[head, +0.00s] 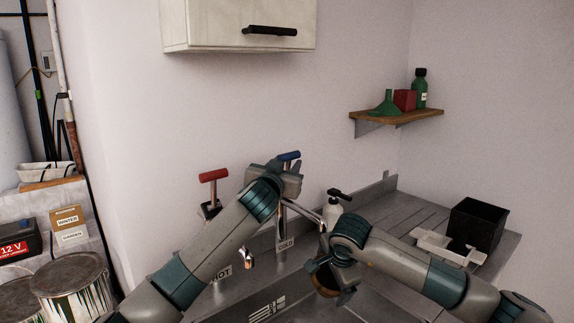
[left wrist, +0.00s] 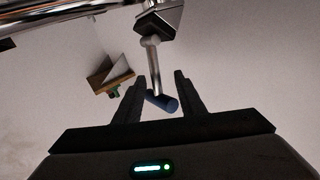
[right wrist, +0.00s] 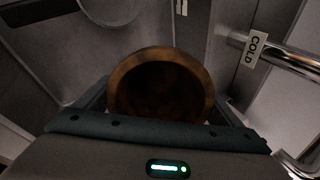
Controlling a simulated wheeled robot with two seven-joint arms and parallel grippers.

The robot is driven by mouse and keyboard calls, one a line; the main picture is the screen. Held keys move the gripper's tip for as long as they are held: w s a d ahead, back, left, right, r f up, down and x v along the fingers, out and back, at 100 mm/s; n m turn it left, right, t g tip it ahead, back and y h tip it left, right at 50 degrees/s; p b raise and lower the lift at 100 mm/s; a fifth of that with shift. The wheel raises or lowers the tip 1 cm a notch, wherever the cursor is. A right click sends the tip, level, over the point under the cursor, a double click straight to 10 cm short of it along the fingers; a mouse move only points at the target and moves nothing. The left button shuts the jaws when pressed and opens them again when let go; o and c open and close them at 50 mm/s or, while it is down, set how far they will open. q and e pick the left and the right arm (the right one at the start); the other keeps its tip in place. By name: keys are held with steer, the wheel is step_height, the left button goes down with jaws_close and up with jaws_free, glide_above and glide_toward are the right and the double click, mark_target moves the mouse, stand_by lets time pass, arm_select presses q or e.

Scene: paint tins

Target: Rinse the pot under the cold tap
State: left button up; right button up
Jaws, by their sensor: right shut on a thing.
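The cold tap's blue handle (head: 290,156) stands at the wall, above the COLD label (head: 285,245). My left gripper (head: 281,167) is at this handle; in the left wrist view the blue handle (left wrist: 162,101) lies between its open fingers, with a gap showing on the right. The pot (head: 334,289) is round and brown. My right gripper (head: 322,268) is shut on it over the sink, largely hiding it in the head view. In the right wrist view the pot (right wrist: 160,92) shows its round, dark mouth, with the COLD label (right wrist: 254,50) to the right. No water stream is visible.
The hot tap's red handle (head: 213,175) stands left of my left arm. A soap bottle (head: 333,211) is behind my right arm. A black bin (head: 478,224) and a pale tray (head: 446,246) sit on the drainer (head: 392,212). A cabinet (head: 238,25) hangs above.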

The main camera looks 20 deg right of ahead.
arm_select(q)
steer(key=shift+w+d, duration=0.15)
steer(key=shift+w, duration=0.1)
jaws_close()
stand_by(0.3)
